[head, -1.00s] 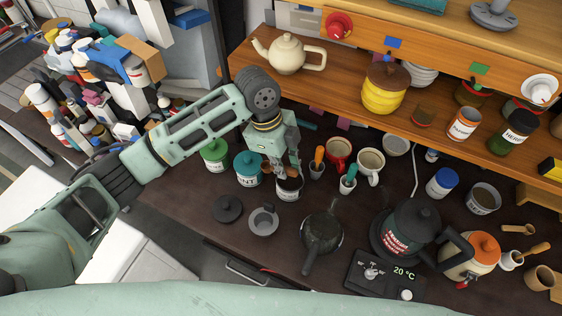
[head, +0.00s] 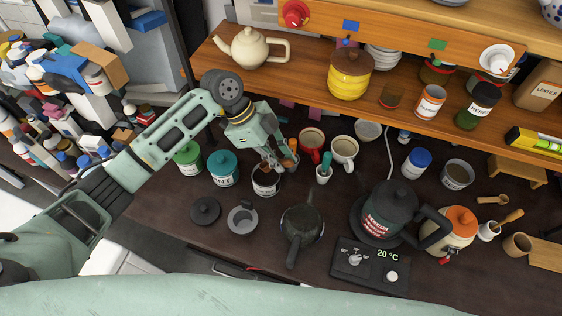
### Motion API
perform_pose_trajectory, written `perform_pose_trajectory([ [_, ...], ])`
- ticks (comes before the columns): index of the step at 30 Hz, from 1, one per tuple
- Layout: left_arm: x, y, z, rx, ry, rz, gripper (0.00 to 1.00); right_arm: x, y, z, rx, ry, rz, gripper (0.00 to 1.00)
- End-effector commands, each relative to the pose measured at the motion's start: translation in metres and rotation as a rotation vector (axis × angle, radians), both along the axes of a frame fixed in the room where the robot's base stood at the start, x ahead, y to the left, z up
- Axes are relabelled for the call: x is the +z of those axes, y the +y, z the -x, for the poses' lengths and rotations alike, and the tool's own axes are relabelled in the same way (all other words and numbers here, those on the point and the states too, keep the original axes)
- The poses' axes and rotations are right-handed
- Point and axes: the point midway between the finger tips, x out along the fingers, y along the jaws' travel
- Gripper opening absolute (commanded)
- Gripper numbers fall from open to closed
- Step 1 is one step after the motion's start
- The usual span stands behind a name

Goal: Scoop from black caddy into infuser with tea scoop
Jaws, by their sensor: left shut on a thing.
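The black caddy (head: 266,184) is an open can with a pale label and dark contents, left of the middle of the bench. A small grey metal basket (head: 242,221), apparently the infuser, stands just in front of it. My left gripper (head: 279,164) is low, just behind and right of the caddy. It is shut on the orange-handled tool (head: 293,146), seemingly the tea scoop; the tool's lower end and small white holder are mostly hidden by the fingers. My right gripper is not in view.
A black lid (head: 205,210) lies left of the infuser. A dark pan-like pot (head: 302,222) stands to its right. A teal-handled tool (head: 325,165), a red mug (head: 312,138) and a cream mug (head: 344,150) are close right of my gripper. A teal canister (head: 223,170) stands left.

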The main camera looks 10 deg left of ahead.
Motion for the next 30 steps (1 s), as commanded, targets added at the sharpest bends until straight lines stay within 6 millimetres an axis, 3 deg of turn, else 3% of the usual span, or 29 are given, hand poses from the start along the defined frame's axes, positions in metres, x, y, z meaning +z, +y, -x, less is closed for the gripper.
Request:
perform_pose_trajectory([
  [1, -0.008, 0.002, -0.001, 0.003, 0.003, 0.020, 0.00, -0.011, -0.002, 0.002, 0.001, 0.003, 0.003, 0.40],
  [9, -0.019, 0.010, -0.002, 0.003, 0.025, 0.132, 0.00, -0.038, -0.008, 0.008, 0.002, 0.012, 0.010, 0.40],
  [18, -0.047, 0.014, -0.003, 0.002, 0.023, 0.127, 0.00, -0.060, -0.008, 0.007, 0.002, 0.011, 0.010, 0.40],
  [24, -0.057, 0.017, -0.003, 0.001, 0.023, 0.126, 0.00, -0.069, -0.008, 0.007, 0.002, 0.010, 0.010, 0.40],
  [30, -0.056, 0.017, -0.004, -0.001, 0.014, 0.080, 0.00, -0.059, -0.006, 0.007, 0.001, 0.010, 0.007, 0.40],
])
